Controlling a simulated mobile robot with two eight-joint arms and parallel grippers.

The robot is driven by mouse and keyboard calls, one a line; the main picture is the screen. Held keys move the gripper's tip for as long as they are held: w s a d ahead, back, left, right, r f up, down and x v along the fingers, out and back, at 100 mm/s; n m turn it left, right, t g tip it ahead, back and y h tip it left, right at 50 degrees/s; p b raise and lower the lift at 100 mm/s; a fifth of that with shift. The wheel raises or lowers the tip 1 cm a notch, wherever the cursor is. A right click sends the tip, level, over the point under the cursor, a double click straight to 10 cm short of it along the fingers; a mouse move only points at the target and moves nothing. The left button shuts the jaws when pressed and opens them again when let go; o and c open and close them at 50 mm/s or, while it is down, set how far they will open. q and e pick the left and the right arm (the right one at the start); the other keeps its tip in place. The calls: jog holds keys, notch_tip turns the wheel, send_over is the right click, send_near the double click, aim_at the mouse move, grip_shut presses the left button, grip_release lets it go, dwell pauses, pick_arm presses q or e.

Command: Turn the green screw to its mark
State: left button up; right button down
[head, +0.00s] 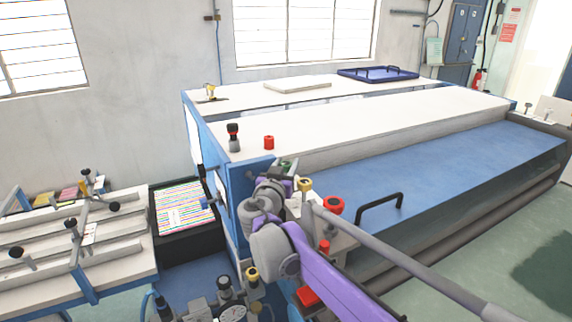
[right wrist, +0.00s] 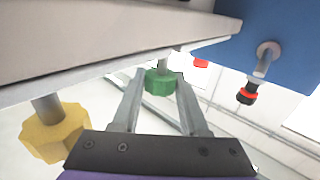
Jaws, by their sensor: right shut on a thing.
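The green screw (right wrist: 164,82) shows in the right wrist view as a ribbed green knob on a grey shaft under a pale ledge. My right gripper (right wrist: 160,90) is shut on it, one finger on each side. In the head view the green screw (head: 286,164) is small and partly hidden by my right gripper (head: 282,178), at the near left corner of the machine. Its mark cannot be made out. My left gripper is not in view.
A yellow knob (right wrist: 52,132) is close to the gripper; another yellow knob (head: 304,185) and a red knob (head: 334,206) stand right of it. The blue machine top (head: 460,170) has a black handle (head: 380,207). A dark crate (head: 188,246) stands left.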

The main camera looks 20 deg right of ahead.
jog(key=shift+c, duration=2.1)
grip_release()
jog(key=v, duration=1)
jog(key=shift+s+a, duration=0.25)
jog(key=shift+s, duration=0.05)
